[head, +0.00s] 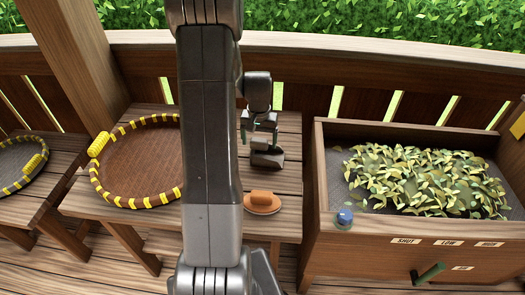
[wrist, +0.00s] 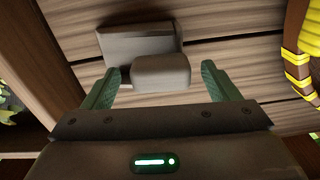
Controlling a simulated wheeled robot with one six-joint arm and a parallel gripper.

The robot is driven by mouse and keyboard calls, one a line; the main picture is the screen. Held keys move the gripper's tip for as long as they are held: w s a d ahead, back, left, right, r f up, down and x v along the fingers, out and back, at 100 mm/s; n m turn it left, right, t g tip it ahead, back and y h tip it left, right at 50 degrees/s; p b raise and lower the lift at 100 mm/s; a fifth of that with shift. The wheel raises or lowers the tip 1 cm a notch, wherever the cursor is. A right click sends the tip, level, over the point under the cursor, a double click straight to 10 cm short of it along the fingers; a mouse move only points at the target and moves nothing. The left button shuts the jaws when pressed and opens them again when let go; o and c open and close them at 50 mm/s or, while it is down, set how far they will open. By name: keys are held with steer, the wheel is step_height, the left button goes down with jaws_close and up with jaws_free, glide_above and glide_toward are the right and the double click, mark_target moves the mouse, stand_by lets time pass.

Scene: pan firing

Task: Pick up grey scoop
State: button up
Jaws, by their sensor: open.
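The grey scoop (wrist: 140,43) lies on the wooden table in the wrist view, with its blocky grip (wrist: 161,73) toward me. My gripper (wrist: 161,80) is open, with one green finger on each side of the grip and visible space between. In the head view my gripper (head: 259,135) hangs above the scoop (head: 267,159), which is partly hidden by it. I cannot tell whether the fingers touch the scoop.
An orange-brown handled tool (head: 263,203) lies on the table (head: 285,180) in front of the scoop. A round tray with yellow bindings (head: 97,184) is at left. A wooden firing box (head: 345,235) with leaves (head: 425,180) and a blue-topped knob (head: 345,217) stands at right.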

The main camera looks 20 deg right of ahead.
steer(key=shift+f, duration=1.55)
steer(key=c, duration=1.4)
steer(key=shift+o, duration=0.2)
steer(key=shift+r, duration=0.1)
